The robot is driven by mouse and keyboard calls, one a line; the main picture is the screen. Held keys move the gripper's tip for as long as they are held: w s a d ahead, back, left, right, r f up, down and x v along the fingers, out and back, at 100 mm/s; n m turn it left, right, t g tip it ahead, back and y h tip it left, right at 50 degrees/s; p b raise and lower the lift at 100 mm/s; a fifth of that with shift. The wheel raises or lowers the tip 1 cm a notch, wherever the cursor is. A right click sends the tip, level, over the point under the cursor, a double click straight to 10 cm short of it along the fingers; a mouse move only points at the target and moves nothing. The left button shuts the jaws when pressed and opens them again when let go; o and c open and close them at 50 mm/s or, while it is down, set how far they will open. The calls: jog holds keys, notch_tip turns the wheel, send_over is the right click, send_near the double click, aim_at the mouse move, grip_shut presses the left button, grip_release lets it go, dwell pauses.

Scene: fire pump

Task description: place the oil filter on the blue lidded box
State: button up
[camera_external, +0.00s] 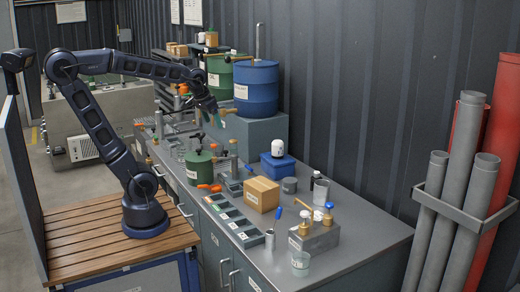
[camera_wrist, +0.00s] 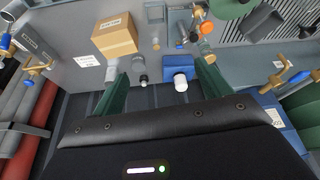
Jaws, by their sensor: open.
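In the wrist view the white filter (camera_wrist: 181,84) shows against the blue box (camera_wrist: 176,63), ahead of my fingers. My gripper (camera_external: 211,112) is left of the box and higher, near the blue drum. Its green fingers (camera_wrist: 155,62) are spread apart with nothing held between them. The filter is clear of the fingers in the external view.
A blue drum (camera_external: 256,88) and a green drum (camera_external: 220,75) stand close behind my gripper.

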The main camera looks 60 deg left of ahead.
jog(key=s+d+f+m, duration=0.1)
jog(key=s+f, duration=0.1)
jog(key=s, duration=0.8)
jog(key=shift+d+f+m+h, duration=0.2)
jog(key=shift+d+m+h, duration=0.1)
jog(key=shift+d+h, duration=0.1)
